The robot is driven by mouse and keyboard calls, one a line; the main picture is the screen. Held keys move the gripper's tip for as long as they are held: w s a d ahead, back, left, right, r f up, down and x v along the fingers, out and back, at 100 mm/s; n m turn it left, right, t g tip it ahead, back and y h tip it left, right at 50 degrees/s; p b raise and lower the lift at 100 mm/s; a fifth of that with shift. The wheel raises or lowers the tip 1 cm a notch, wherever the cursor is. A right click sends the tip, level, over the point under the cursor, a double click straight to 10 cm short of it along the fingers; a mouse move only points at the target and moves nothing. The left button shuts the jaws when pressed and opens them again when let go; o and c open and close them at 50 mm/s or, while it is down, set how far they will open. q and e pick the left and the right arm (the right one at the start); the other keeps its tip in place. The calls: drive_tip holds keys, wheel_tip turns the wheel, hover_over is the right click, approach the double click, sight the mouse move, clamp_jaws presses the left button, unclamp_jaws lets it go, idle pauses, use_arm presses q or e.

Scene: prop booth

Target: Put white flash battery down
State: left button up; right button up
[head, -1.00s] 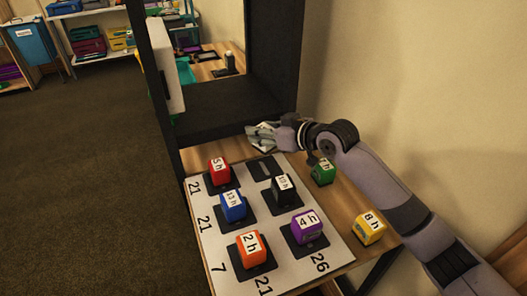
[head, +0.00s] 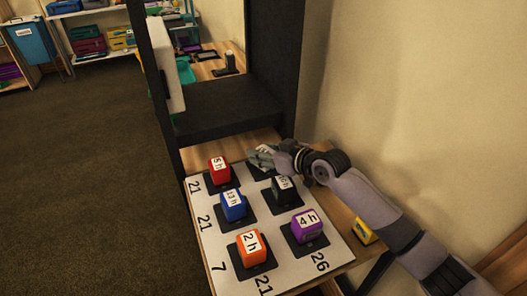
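My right gripper (head: 261,158) reaches in from the right, low over the back right pad (head: 260,173) of the white board (head: 212,243). Its fingers are small and pale, and I cannot tell whether they are open or shut. I cannot make out a white battery; it may be hidden in or behind the fingers. On the board's other dark pads stand a red "5 h" battery (head: 219,169), a blue "13 h" battery (head: 233,206), a black battery (head: 283,190), a purple "4 h" battery (head: 307,226) and an orange "2 h" battery (head: 251,248). My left gripper is out of view.
A yellow battery (head: 363,231) stands on the wooden table right of the board, partly behind my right arm. A dark frame with a shelf (head: 228,108) rises behind the board. A wall is close on the right. Open carpet (head: 90,170) lies to the left.

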drive_tip(key=o, duration=0.5)
drive_tip(key=shift+c, duration=0.2)
drive_tip(key=shift+d+r+p, duration=0.1)
drive_tip(key=shift+r+p, duration=0.15)
drive_tip(key=shift+p, duration=0.05)
drive_tip(key=p+v, duration=0.4)
drive_tip(key=v, duration=0.2)
drive_tip(key=shift+r+p, duration=0.1)
drive_tip(key=shift+p, duration=0.25)
drive_tip(key=shift+s+d, duration=0.4)
drive_tip(key=shift+s, duration=0.1)
drive_tip(key=shift+r, duration=0.1)
